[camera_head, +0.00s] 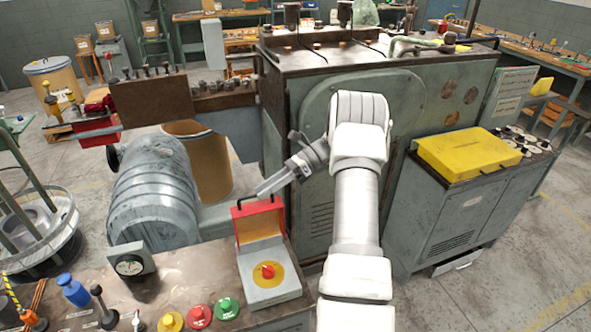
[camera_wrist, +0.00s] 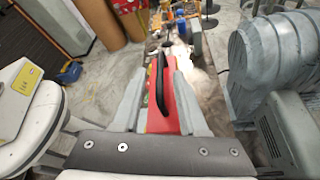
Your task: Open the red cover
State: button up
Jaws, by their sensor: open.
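The red cover (camera_head: 258,222) stands raised, roughly upright, at the back edge of a light grey box (camera_head: 272,291) on the control panel. The box's top is exposed and shows a red button (camera_head: 267,270) on a yellow disc. A black handle (camera_head: 240,203) is on the cover's outer side. My gripper (camera_head: 262,192) is open at the cover's upper edge. In the wrist view, the red cover (camera_wrist: 183,108) and its black handle (camera_wrist: 160,85) lie between the two spread fingers (camera_wrist: 161,100). I cannot tell whether a finger touches the cover.
The panel also carries a dial gauge (camera_head: 130,265), yellow, red and green buttons (camera_head: 199,316), and levers (camera_head: 104,307). A ribbed grey motor housing (camera_head: 155,195) stands behind it at left. A large green machine (camera_head: 400,110) stands behind my arm. A yellow case (camera_head: 468,152) is at right.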

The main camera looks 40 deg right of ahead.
jog(key=b+v, duration=0.1)
jog(key=v, duration=1.3)
jog(key=shift+d, duration=0.1)
jog(key=s+a+r+n+h, duration=0.1)
jog(key=a+r+n+h, duration=0.2)
jog(key=a+r, duration=0.3)
jog(key=s+a+r+n+g+h+b, duration=0.1)
jog(key=a+r+n+h, duration=0.15)
jog(key=a, duration=0.55)
jog(key=s+a+r+n+h, duration=0.1)
jog(key=a+r+n+h, duration=0.3)
jog(key=a, duration=0.4)
jog(key=s+a+r+n+t+h, duration=0.2)
jog(key=s+a+n, duration=0.3)
jog(key=s, duration=0.3)
jog(key=s+a+r+n+t+h, duration=0.1)
jog(key=s+a+n+t+h, duration=0.1)
jog(key=s+a+n, duration=0.5)
jog(key=s+d+f+n, duration=0.2)
jog(key=s+d+f, duration=0.1)
jog(key=s, duration=0.3)
jog(key=shift+f+t, duration=0.3)
jog(key=shift+t, duration=0.1)
